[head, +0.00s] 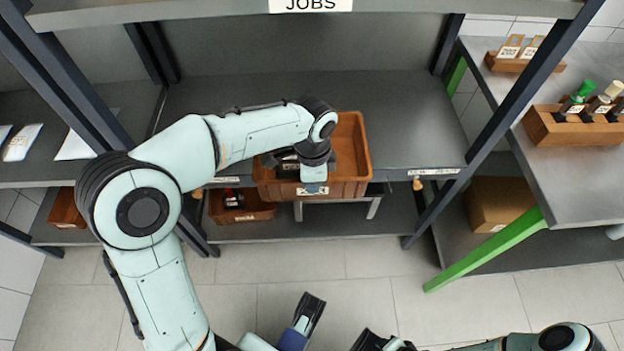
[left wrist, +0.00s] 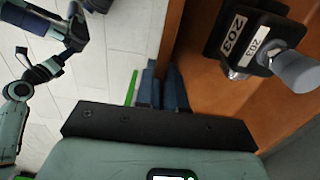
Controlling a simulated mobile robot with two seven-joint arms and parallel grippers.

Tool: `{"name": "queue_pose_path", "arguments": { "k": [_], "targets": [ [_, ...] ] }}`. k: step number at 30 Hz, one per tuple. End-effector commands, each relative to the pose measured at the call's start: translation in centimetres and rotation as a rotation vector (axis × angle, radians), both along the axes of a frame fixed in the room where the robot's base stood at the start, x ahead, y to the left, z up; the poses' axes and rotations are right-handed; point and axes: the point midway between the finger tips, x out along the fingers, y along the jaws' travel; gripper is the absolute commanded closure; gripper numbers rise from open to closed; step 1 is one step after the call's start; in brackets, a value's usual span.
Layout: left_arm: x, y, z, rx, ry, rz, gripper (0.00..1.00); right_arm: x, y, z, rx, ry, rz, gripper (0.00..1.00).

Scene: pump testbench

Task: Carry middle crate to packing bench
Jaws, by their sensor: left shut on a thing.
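The middle crate (head: 352,150) is a brown-orange open box at the middle of the rack's shelf. Its front reaches over the shelf edge, and I cannot tell whether it is lifted. My left gripper (head: 313,187) comes down on its front wall and is shut on it. In the left wrist view the fingers (left wrist: 162,88) straddle the crate's wall (left wrist: 172,35). A black part labelled 203 (left wrist: 255,40) lies inside the crate. My right arm (head: 560,338) is low at the bottom right; its finger state is unclear. The packing bench is not clearly identifiable.
Lower crates stand below, one near the middle (head: 240,212) and one at left (head: 65,210). A grey bench (head: 585,185) with a green brace (head: 490,248) stands right, holding a wooden bottle rack (head: 575,130). A dark rack post (head: 500,110) stands between. The tiled floor in front is clear.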

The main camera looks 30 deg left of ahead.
Motion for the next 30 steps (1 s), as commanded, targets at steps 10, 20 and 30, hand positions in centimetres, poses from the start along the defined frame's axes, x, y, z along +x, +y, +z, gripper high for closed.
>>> {"name": "queue_pose_path", "arguments": {
  "k": [10, 20, 30],
  "targets": [
    [0.1, 0.1, 0.0, 0.001, -0.003, 0.0, 0.61, 0.0, 0.0, 0.0, 0.0, 0.0, 0.0, 0.57],
    [0.1, 0.0, 1.9, 0.0, -0.006, 0.001, 0.61, -0.7, 0.3, 0.7, 0.009, 0.019, 0.008, 0.57],
    [0.1, 0.0, 9.5, 0.0, -0.007, 0.0, 0.61, -3.8, 1.7, 3.5, 0.048, 0.104, 0.043, 0.57]
  ]
}}
